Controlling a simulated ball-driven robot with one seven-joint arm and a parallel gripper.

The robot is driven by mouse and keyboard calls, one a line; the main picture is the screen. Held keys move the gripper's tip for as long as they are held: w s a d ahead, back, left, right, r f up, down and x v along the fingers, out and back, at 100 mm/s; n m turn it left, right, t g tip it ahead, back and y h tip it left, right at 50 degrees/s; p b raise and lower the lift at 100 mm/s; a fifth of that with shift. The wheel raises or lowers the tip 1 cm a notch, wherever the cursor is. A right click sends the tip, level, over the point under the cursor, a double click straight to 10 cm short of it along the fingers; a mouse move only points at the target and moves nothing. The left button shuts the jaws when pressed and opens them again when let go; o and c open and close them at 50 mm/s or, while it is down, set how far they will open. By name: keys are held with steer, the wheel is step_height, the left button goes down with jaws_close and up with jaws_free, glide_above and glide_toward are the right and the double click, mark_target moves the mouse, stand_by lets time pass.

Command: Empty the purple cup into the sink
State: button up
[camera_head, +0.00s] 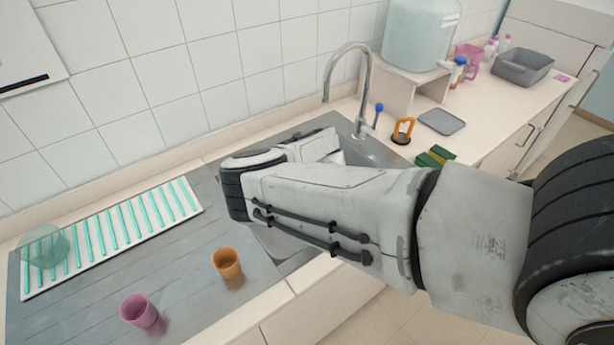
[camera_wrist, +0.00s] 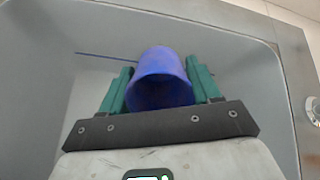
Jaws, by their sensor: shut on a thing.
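My gripper (camera_wrist: 160,80) is shut on a blue-violet cup (camera_wrist: 160,66), with a green finger on each side of it in the wrist view. The cup's dark open mouth faces toward the wrist camera; whether any liquid is inside cannot be told. The grey walls of the sink basin (camera_wrist: 60,60) surround the cup in the wrist view. In the head view my arm hides the held cup and most of the sink (camera_head: 275,240). The tap (camera_head: 350,60) arches behind my arm.
A pinkish-purple cup (camera_head: 139,311) and an orange cup (camera_head: 227,263) stand on the drainboard. A clear cup (camera_head: 44,246) sits on the striped rack (camera_head: 120,228). A sponge (camera_head: 435,157), grey tray (camera_head: 442,121) and water container (camera_head: 418,35) are right of the tap.

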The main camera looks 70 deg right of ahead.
steer(key=shift+w+f+g+y, duration=0.1)
steer(key=shift+f+g+y, duration=0.25)
steer(key=shift+g+y, duration=0.4)
steer(key=shift+w+d+f+g+y, duration=0.2)
steer(key=shift+f+g+y, duration=0.2)
steer(key=shift+g, duration=0.45)
steer(key=w+d+f+g+y+b, duration=0.1)
steer(key=b, duration=0.4)
steer(key=shift+w+f+g, duration=0.1)
steer(key=shift+w+g, duration=0.1)
steer(key=shift+g, duration=0.2)
steer(key=w+g+y+b, duration=0.1)
steer(key=b, duration=0.4)
steer(key=w+d+f+g+b, duration=0.1)
steer(key=b, duration=0.4)
steer(key=shift+y, duration=0.35)
steer(key=shift+d+g+b, duration=0.1)
steer(key=shift+g+b, duration=0.3)
steer(key=b, duration=0.2)
steer(key=shift+w+d+f+y+b, duration=0.1)
steer(key=shift+w+f+y+b, duration=0.1)
steer(key=shift+y+b, duration=0.15)
steer(key=shift+g+b, duration=0.4)
steer(key=shift+b, duration=0.5)
steer(key=b, duration=0.2)
steer(key=shift+w+d+y+b, duration=0.15)
steer(key=shift+w+y+b, duration=0.1)
steer(key=shift+w+b, duration=0.1)
